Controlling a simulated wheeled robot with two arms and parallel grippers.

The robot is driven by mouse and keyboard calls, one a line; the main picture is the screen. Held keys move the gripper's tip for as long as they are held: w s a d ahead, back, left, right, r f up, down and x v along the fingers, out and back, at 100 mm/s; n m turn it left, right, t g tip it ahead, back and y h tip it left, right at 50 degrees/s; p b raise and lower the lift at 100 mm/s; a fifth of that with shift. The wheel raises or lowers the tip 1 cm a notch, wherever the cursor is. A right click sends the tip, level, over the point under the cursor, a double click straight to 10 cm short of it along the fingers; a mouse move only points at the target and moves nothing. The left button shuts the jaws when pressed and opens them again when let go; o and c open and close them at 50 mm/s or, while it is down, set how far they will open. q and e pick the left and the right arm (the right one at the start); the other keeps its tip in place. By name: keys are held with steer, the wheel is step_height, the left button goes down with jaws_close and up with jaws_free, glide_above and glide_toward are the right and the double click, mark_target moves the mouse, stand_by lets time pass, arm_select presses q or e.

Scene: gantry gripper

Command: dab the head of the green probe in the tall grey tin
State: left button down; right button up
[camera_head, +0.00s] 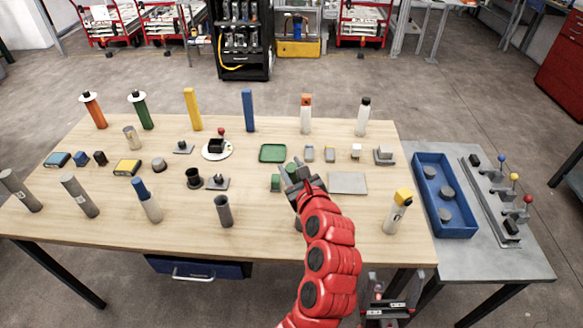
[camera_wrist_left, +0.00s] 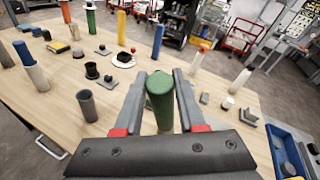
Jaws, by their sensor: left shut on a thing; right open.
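My left gripper (camera_head: 291,178) is over the middle of the table, with its fingers closed on the green probe. In the left wrist view the probe's green rounded end (camera_wrist_left: 160,85) stands up between the two fingers. In the head view my gripper and arm hide most of it. The tall grey tin (camera_head: 224,211) stands upright and open at the table's front, left of my left gripper and apart from it. The tin also shows in the left wrist view (camera_wrist_left: 87,105). My right gripper (camera_head: 388,305) is open and low, in front of the table's front edge.
A green tray (camera_head: 272,153) and a grey plate (camera_head: 347,183) lie near my left gripper. A black short cup (camera_head: 194,178) stands behind the tin. A blue-topped cylinder (camera_head: 147,201) stands left of it and a yellow-topped one (camera_head: 398,212) at the right. Coloured posts line the back.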

arm_select(q)
steer(key=shift+f, duration=0.1)
step_height(320, 180, up, 2)
steer(key=p, duration=0.2)
steer(key=shift+w+p, duration=0.1)
steer(key=shift+p, duration=0.3)
step_height(320, 180, up, 5)
steer(key=p, duration=0.6)
stand_by(0.3)
